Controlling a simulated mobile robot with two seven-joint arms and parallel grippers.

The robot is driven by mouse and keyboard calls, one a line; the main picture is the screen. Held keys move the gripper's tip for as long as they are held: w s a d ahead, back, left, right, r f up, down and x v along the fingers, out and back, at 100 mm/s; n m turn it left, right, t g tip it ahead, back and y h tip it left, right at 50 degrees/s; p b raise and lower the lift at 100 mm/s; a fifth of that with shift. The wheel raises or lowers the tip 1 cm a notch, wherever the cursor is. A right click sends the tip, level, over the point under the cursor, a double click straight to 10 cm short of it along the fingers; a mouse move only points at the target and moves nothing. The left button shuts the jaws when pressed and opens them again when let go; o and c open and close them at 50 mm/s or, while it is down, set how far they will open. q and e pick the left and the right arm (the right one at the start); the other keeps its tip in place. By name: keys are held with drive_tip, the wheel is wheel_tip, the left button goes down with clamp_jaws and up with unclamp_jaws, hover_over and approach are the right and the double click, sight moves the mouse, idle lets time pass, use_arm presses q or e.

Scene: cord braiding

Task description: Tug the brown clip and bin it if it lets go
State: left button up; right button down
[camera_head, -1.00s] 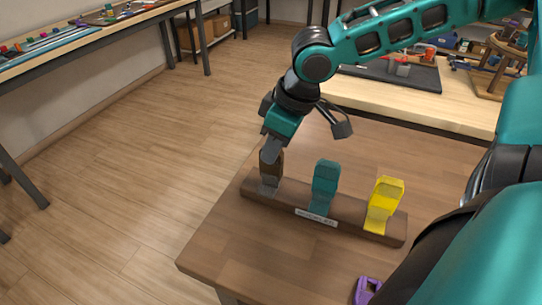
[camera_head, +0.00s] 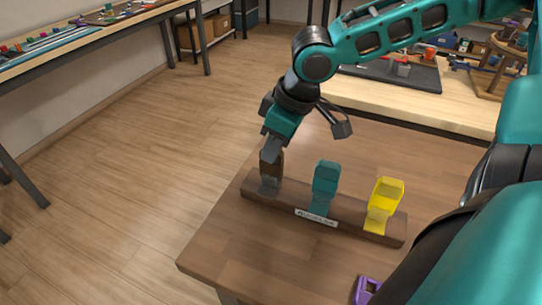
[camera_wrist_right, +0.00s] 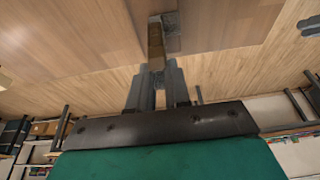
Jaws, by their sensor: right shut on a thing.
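My right gripper (camera_head: 270,157) reaches down from above and is shut on the brown clip. In the right wrist view the brown clip (camera_wrist_right: 155,42) sticks out beyond the fingers (camera_wrist_right: 157,75), with grey beside it. The fingers partly cover the clip in the head view. My left gripper is not in view, and I see no bin that I can make out.
A teal clip (camera_head: 325,183) and a yellow clip (camera_head: 384,203) stand on the same rail, right of the brown one. A purple object (camera_head: 366,289) lies near the table's front. The wooden table (camera_head: 230,255) is bare left of the rail.

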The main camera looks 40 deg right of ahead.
idle(0.7)
drive_tip(key=c, duration=1)
unclamp_jaws()
drive_tip(key=shift+o, duration=0.3)
drive_tip(key=shift+o, duration=1.4)
